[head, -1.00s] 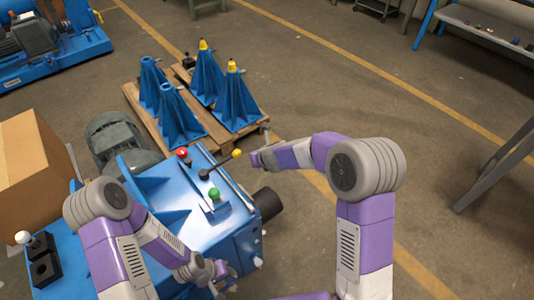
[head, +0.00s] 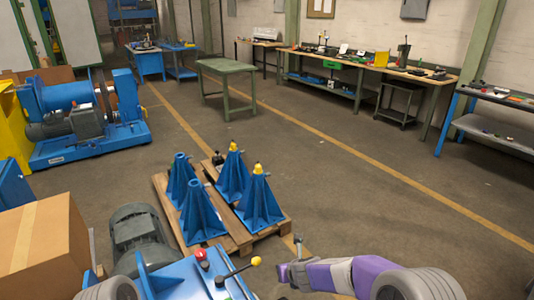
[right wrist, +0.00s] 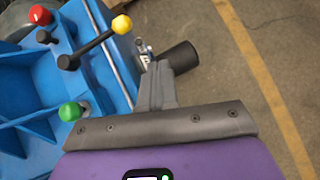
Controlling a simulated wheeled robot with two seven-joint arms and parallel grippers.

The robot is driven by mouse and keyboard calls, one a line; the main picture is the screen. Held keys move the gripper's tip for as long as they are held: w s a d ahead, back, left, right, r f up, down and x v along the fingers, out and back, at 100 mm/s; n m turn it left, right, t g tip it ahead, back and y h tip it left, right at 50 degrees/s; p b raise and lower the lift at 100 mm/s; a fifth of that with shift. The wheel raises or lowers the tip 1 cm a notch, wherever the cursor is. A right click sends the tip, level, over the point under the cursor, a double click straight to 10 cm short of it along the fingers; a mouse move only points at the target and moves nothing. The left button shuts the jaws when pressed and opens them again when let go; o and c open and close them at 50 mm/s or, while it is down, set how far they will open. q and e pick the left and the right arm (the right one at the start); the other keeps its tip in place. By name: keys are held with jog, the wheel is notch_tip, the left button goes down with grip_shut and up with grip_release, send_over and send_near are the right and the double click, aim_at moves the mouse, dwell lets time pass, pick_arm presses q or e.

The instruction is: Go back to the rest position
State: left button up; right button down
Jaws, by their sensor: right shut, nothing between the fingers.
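My right gripper (head: 283,272) comes in from the lower right in the head view, beside the blue machine (head: 190,280). In the right wrist view its fingers (right wrist: 157,75) are shut with nothing between them. They point past the machine's edge, near a dark cylinder (right wrist: 178,67) and a small silver fitting (right wrist: 143,50). Whether they touch these I cannot tell. Only a grey joint of my left arm shows at the bottom left of the head view. My left gripper is out of view.
The machine carries a red knob (right wrist: 40,15), a yellow-tipped lever (right wrist: 121,24) and a green knob (right wrist: 70,111). A pallet (head: 240,236) with blue stands (head: 195,212) lies beyond it. A cardboard box (head: 45,240) is at left. Open floor (head: 380,200) lies to the right.

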jog(key=s+f+n+g+p, duration=0.1)
jog(key=s+f+n+g, duration=0.1)
jog(key=s+f+n, duration=0.4)
jog(key=s+d+f+n+g+y+p, duration=0.1)
jog(key=s+f+n+g, duration=0.1)
jog(key=s+f+n, duration=0.5)
jog(key=s+f+n+g+y+p, duration=0.1)
jog(key=s+f+n+g, duration=0.2)
jog(key=s+n, duration=1.3)
notch_tip(320, 180, down, 3)
jog(key=shift+s+d+f+n+p, duration=0.2)
jog(key=shift+n+p, duration=0.1)
jog(key=shift+n, duration=0.7)
jog(key=shift+w+a, duration=0.1)
jog(key=shift+a, duration=0.05)
